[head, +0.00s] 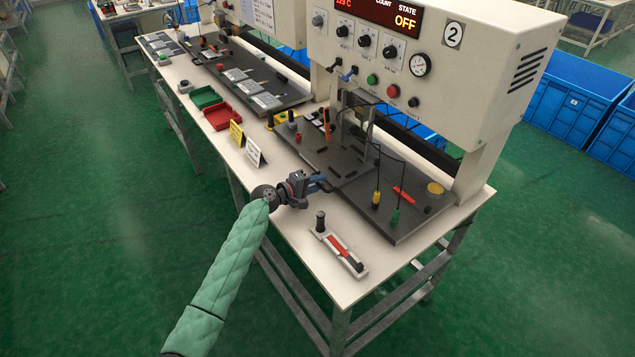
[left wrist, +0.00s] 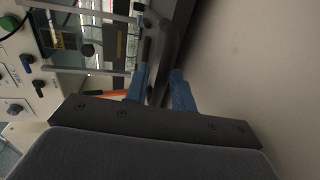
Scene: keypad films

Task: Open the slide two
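Slide two is a dark plate (head: 335,163) on the bench under the cream press marked 2. Its dark handle, at the plate's near left edge, is mostly hidden by my gripper in the head view. My left gripper (head: 319,184) is at that handle, low over the bench's front edge. In the left wrist view its two blue fingers (left wrist: 160,88) stand close together on either side of the dark curved handle (left wrist: 171,42), with little gap, and look shut on it. My right gripper is in no view.
The press (head: 440,45) has a display reading OFF. A tray with a red strip (head: 340,252) lies at the bench's near corner. Yellow and white cards (head: 254,153) stand left of the gripper. Red and green bins (head: 222,117) are farther left.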

